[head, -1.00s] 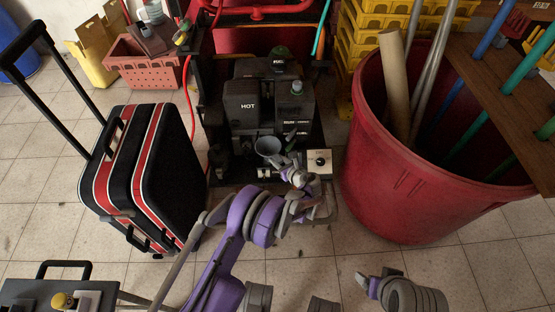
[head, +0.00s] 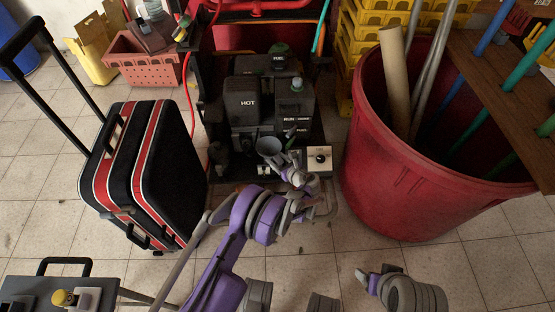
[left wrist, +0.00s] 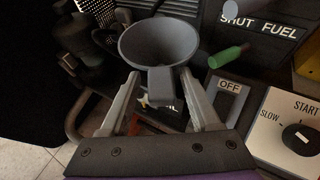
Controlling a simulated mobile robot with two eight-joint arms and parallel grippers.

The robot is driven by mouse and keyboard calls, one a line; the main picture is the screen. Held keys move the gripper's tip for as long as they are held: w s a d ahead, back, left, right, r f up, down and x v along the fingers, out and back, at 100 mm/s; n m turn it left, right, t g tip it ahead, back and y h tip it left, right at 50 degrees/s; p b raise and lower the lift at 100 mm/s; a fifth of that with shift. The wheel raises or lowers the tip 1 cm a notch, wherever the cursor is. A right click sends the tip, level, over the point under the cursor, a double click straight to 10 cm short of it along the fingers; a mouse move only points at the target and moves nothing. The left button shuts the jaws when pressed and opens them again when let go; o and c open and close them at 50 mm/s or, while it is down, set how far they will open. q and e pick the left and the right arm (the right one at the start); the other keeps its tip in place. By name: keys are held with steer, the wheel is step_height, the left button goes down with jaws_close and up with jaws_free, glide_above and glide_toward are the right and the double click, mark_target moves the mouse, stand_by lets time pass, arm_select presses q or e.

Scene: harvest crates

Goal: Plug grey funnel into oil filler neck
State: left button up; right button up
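The grey funnel (head: 268,146) is in front of the black engine (head: 245,100), mouth up. In the left wrist view the funnel (left wrist: 160,45) is large, and its tab sits between the two fingers of my left gripper (left wrist: 160,85). In the head view my left gripper (head: 286,160) is just right of the funnel and appears shut on the tab. The spout is hidden, and I cannot pick out the oil filler neck for certain. My right gripper (head: 364,279) is low in the head view, away from the engine; its finger gap is unclear.
A panel with a dial (head: 319,159) stands right of the funnel. A big red bin (head: 400,200) holding poles is farther right. A black and red suitcase (head: 178,165) stands left. A dark case (head: 62,267) is at lower left. Tiled floor is open in front.

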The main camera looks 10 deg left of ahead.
stand_by(0.3)
arm_select(q)
steer(key=p+v, duration=0.2)
steer(key=v, duration=0.9)
steer(key=shift+w+a, duration=0.1)
